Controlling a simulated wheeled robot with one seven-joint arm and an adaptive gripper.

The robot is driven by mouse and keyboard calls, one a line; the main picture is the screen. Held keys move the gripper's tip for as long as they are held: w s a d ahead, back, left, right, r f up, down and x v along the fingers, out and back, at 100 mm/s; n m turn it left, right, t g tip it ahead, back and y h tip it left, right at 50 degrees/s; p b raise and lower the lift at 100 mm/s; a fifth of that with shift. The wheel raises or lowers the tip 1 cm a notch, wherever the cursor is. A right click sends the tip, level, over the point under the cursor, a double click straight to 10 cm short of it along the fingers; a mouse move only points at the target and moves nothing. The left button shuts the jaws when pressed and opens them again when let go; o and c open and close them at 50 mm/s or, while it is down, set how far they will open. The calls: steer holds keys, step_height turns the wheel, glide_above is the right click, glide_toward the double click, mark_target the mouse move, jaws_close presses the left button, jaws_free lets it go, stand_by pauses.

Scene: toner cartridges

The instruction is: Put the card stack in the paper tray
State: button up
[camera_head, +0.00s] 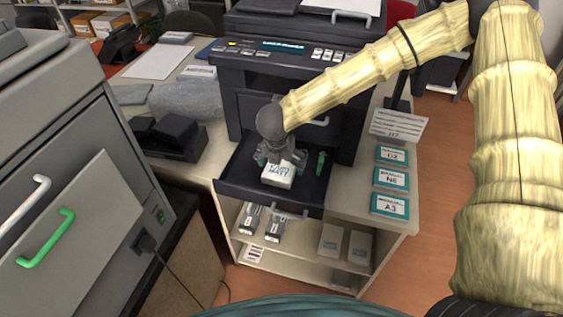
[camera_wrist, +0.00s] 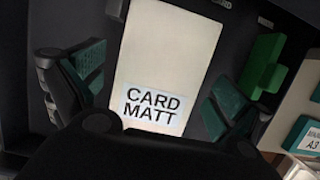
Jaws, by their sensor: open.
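The card stack (camera_head: 279,175) is a white block with a printed label, lying in the dark, pulled-out paper tray (camera_head: 236,186) of the black printer. In the wrist view the card stack (camera_wrist: 166,55) shows its label "CARD MATT". My gripper (camera_head: 277,158) is directly above the stack in the tray. In the wrist view my gripper (camera_wrist: 150,95) has its green-padded fingers spread on either side of the stack, with gaps between them and it. A green piece (camera_head: 320,163), also in the wrist view (camera_wrist: 262,68), stands at the tray's right side.
The black printer (camera_head: 290,55) rises behind the tray. Teal-edged label cards (camera_head: 390,178) lie on the counter to the right. A grey cabinet (camera_head: 75,170) stands at left. Cartons sit on the shelf (camera_head: 331,241) below.

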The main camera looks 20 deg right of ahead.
steer(key=shift+a+r, duration=0.1)
steer(key=shift+r, duration=0.45)
steer(key=v, duration=1.1)
steer(key=shift+b, duration=0.4)
